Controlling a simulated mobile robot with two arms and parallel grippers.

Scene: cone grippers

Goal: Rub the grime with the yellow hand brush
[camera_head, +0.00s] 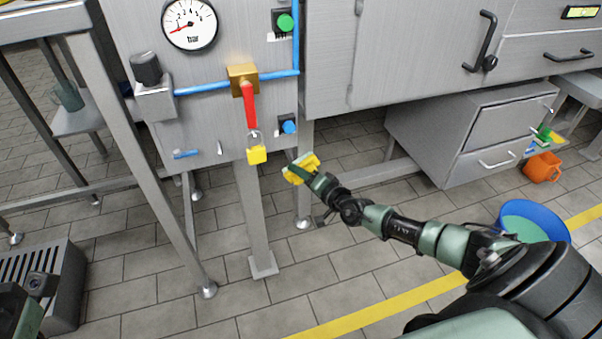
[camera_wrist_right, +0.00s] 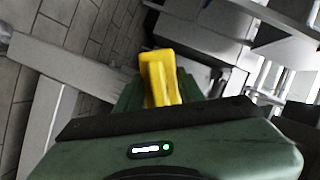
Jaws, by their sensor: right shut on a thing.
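The yellow hand brush (camera_head: 300,168) is in my right gripper (camera_head: 316,178), held out in the air in front of the steel panel stand in the head view. In the right wrist view the yellow brush (camera_wrist_right: 160,78) stands up between the dark green fingers of my right gripper (camera_wrist_right: 160,95), which are shut on it. The brush looks apart from the panel and the floor. I cannot make out the grime in either view. A green and black part of my left arm shows at the bottom left edge of the head view; its fingertips cannot be made out.
The panel (camera_head: 215,135) carries a gauge (camera_head: 189,24), blue pipes, a red valve lever (camera_head: 249,105) and a yellow padlock (camera_head: 257,154). Tiled floor lies open below.

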